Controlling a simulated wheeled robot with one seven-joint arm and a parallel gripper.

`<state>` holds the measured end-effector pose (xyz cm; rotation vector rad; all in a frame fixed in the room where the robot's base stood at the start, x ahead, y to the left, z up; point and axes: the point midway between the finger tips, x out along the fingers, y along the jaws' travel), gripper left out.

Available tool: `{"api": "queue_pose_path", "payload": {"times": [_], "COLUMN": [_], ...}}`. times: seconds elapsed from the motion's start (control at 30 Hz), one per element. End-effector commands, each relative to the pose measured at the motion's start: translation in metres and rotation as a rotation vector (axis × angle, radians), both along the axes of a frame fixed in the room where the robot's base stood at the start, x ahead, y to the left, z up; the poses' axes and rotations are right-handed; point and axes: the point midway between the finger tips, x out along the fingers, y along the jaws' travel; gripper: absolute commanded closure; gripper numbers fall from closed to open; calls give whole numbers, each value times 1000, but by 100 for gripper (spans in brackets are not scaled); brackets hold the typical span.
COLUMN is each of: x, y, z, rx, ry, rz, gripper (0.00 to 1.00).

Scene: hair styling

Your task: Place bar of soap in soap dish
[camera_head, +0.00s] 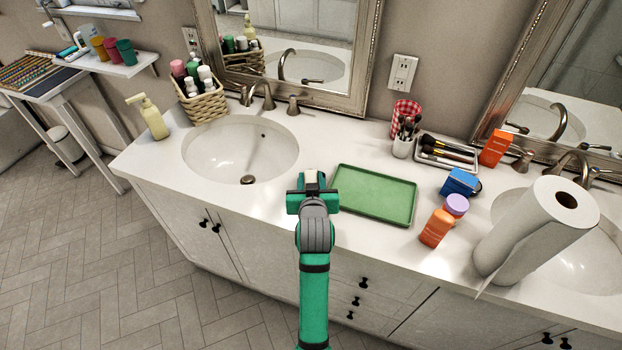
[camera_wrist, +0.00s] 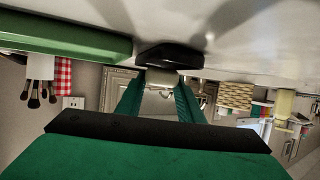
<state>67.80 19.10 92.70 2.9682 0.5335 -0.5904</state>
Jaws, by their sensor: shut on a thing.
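My gripper (camera_head: 312,181) is over the front of the counter, between the left sink and the green tray. It is shut on a small pale block, which looks like the bar of soap (camera_head: 312,180). In the wrist view, which is upside down, the soap (camera_wrist: 163,79) shows between the fingertips of my gripper (camera_wrist: 160,85). A dark, rounded, low thing, probably the soap dish (camera_wrist: 170,57), sits on the counter just beyond and under the soap. I cannot tell whether they touch. My gripper hides the dish in the head view.
The green tray (camera_head: 372,194) lies close on the right. The left sink (camera_head: 238,155) is on the left. An orange bottle (camera_head: 436,228), a blue box (camera_head: 461,183) and a paper towel roll (camera_head: 535,235) stand further right. A pump bottle (camera_head: 150,117) and a basket (camera_head: 205,103) are at left.

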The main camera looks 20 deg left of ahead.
Motion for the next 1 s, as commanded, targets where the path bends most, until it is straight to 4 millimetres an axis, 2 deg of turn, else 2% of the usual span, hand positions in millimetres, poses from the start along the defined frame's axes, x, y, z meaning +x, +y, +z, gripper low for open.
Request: {"api": "queue_pose_path", "payload": {"times": [0.4,0.43,0.5,0.87,1.0], "x": [-1,0,0,0,-15], "y": [1,2,1,1,-4], "z": [-4,-4,-4,1,7], "rx": [1,1,1,1,1], "ry": [-1,-1,-1,-2,-2], "rz": [3,3,3,2,2], "gripper": [89,59,47,47,47]}}
